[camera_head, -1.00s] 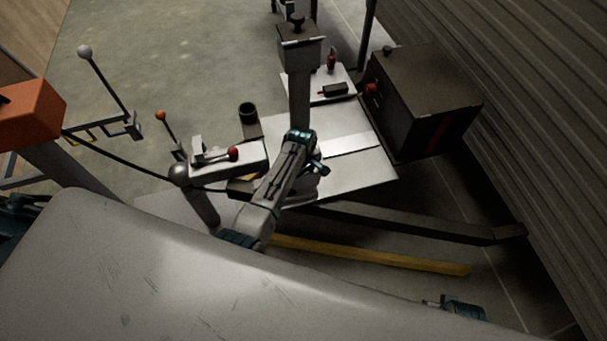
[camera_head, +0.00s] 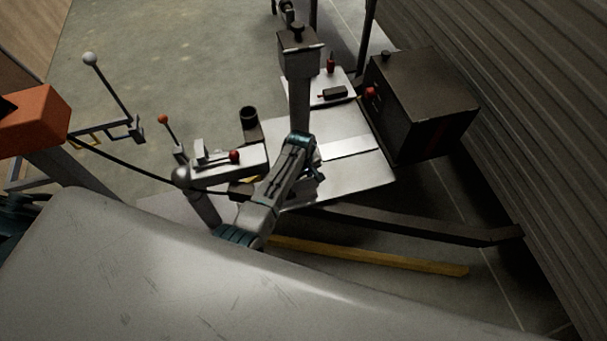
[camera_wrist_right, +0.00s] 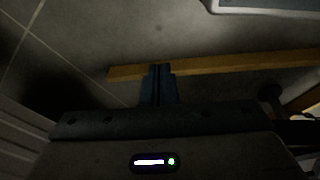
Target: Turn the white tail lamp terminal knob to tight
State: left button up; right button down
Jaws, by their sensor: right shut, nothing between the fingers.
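I cannot identify the white tail lamp terminal knob for certain in either view. A pale round ball (camera_head: 89,58) tops a thin lever at the upper left of the head view, but I cannot tell what it belongs to. My right gripper (camera_wrist_right: 158,70) is shut and empty in the right wrist view, its fingers in front of a yellow bar (camera_wrist_right: 225,65). The right gripper is not visible in the head view. A grey and teal arm of mine is bent at the centre of the head view, and no left gripper fingers can be made out.
A pale plate (camera_head: 365,172) and a dark box (camera_head: 425,100) lie beyond my arm. A post (camera_head: 299,100), a red-knobbed bracket (camera_head: 225,168) and an orange box (camera_head: 30,118) stand around. A dark beam (camera_head: 420,225) crosses near the yellow bar. A ribbed wall (camera_head: 540,90) bounds the right.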

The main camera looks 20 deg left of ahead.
pick_arm(q)
jog(key=m+p, duration=0.3)
jog(key=m, duration=0.2)
jog(key=shift+a+r, duration=0.1)
jog(key=shift+m+p, duration=0.5)
jog(key=shift+m, duration=0.5)
pick_arm(e)
jog(key=s+d+f, duration=0.1)
jog(key=s+f, duration=0.7)
jog(key=f, duration=0.3)
jog(key=shift+d+f, duration=0.15)
jog(key=shift+d, duration=0.1)
pick_arm(q)
jog(key=o, duration=1)
jog(key=shift+r, duration=0.2)
jog(key=r+p, duration=0.2)
jog(key=r, duration=0.8)
jog(key=shift+a+r, duration=0.1)
jog(key=shift+a, duration=0.1)
pick_arm(e)
jog(key=s+f, duration=0.2)
jog(key=s, duration=0.3)
jog(key=shift+s+d+f+g, duration=0.2)
jog(key=shift+d+f+g, duration=0.05)
jog(key=shift+f+g, duration=0.05)
